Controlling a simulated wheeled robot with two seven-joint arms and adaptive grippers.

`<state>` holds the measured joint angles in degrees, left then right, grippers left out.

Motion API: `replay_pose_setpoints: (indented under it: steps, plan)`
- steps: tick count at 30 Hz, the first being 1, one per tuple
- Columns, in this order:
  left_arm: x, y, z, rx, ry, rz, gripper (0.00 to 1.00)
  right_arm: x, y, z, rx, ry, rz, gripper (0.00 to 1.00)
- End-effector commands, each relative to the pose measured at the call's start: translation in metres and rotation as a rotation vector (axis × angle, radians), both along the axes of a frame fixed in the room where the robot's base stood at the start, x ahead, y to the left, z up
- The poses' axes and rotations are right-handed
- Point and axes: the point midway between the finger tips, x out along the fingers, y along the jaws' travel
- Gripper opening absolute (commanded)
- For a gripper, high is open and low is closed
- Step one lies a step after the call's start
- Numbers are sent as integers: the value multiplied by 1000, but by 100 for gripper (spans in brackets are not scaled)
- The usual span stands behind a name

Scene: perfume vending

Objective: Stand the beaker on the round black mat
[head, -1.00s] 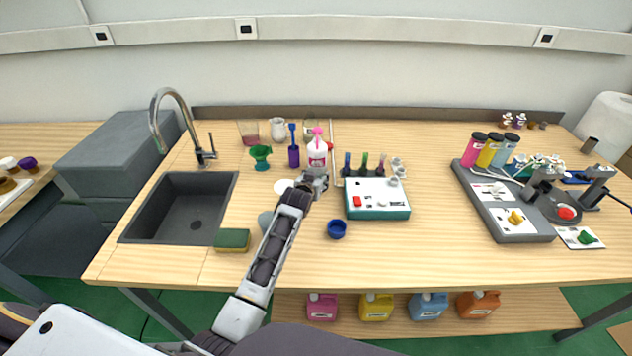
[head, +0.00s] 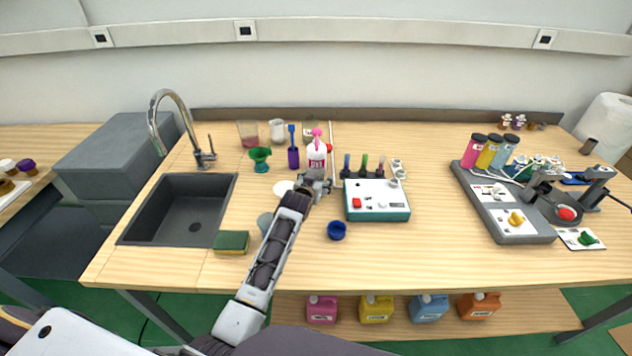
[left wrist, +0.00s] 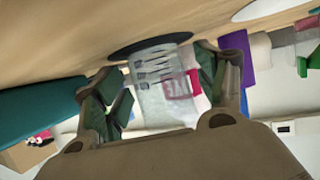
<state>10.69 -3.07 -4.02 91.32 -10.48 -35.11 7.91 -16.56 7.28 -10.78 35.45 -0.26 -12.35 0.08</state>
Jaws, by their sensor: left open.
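My left gripper (head: 317,183) is over the middle of the table, in front of the white bottle with a pink top (head: 316,156). The picture there is turned over, with the tabletop at the top. The beaker's base overlaps the round black mat (left wrist: 128,51) and it appears to stand upright on it. In the head view my gripper hides the beaker and mat. My right gripper is not in view.
A teal-and-white box (head: 377,201) stands just right of my gripper. A blue cup (head: 337,230) is in front. A green goblet (head: 260,158), a purple holder (head: 293,157) and glassware stand behind left, and the sink (head: 180,210) lies left.

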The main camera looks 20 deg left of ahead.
Motion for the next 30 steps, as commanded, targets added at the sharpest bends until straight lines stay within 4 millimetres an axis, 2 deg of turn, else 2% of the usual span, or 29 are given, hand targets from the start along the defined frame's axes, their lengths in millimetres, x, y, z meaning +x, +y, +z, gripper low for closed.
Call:
replay_pose_setpoints:
  steps: [13, 30]
  plan:
    - [-6, 0, 5, 0, 1, 0, 72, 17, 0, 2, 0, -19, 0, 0]
    - [-51, -1, 24, 1, 1, 0, 72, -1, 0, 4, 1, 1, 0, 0]
